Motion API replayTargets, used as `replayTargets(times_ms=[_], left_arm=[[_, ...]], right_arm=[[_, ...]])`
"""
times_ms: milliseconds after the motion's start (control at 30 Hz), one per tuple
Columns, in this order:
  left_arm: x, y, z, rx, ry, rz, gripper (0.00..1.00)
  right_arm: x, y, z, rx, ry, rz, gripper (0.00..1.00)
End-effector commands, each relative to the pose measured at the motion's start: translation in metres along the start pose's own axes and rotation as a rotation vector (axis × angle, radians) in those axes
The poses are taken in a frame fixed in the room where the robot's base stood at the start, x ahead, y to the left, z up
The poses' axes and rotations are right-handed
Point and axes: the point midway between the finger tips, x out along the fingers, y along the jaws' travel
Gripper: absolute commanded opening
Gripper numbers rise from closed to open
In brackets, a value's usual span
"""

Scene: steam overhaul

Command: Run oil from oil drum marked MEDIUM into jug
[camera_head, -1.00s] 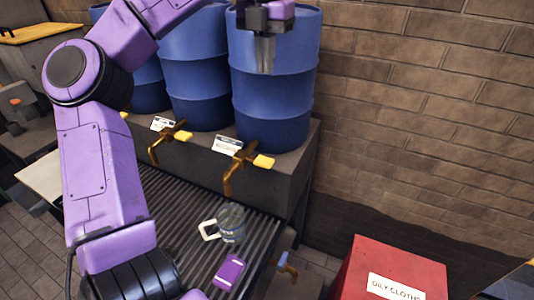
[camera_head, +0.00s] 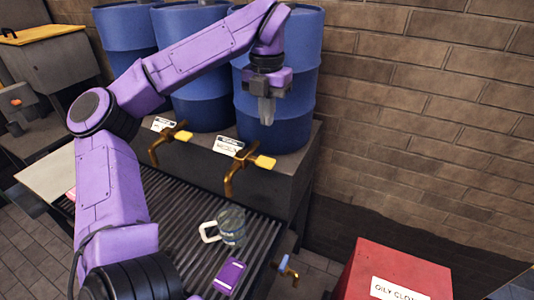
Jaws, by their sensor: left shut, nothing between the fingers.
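Blue oil drums stand on a dark ledge; the right drum (camera_head: 306,75) has a brass tap (camera_head: 232,178) with a yellow lever (camera_head: 264,162). Its white label (camera_head: 228,146) is too small to read surely. The clear jug (camera_head: 232,226) with a white handle stands upright on the slatted rack, below and near the right tap's spout. A second brass tap (camera_head: 162,142) sits under the middle drum (camera_head: 196,112). My left gripper (camera_head: 267,120) is shut and empty, pointing down in front of the right drum, above and right of its tap lever. My right gripper is out of view.
A purple flat object (camera_head: 229,276) lies on the slatted rack (camera_head: 195,205) before the jug. A tap with a blue lever (camera_head: 285,264) sits at the rack's right. A red oily-cloths bin (camera_head: 400,262) stands at lower right. A brick wall (camera_head: 430,100) closes the right.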

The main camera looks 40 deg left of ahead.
Motion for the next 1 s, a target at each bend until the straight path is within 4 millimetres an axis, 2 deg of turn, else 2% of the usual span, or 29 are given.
replayTargets(times_ms=[33, 300, 500, 700, 1000], left_arm=[[0.012, 0.000, -0.001, 0.001, 0.005, -0.001, 0.00], [0.070, 0.000, -0.001, 0.001, 0.005, -0.001, 0.00], [0.100, 0.000, -0.001, 0.000, 0.003, 0.000, 0.00], [0.112, 0.000, 0.000, -0.001, 0.000, -0.001, 0.00], [0.112, -0.001, 0.000, 0.001, 0.000, 0.007, 0.00]], right_arm=[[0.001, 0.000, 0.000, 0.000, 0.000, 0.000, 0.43], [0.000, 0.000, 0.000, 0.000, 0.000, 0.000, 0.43], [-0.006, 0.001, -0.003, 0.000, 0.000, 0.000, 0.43], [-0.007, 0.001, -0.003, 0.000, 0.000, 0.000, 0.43], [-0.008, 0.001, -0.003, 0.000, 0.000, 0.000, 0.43]])
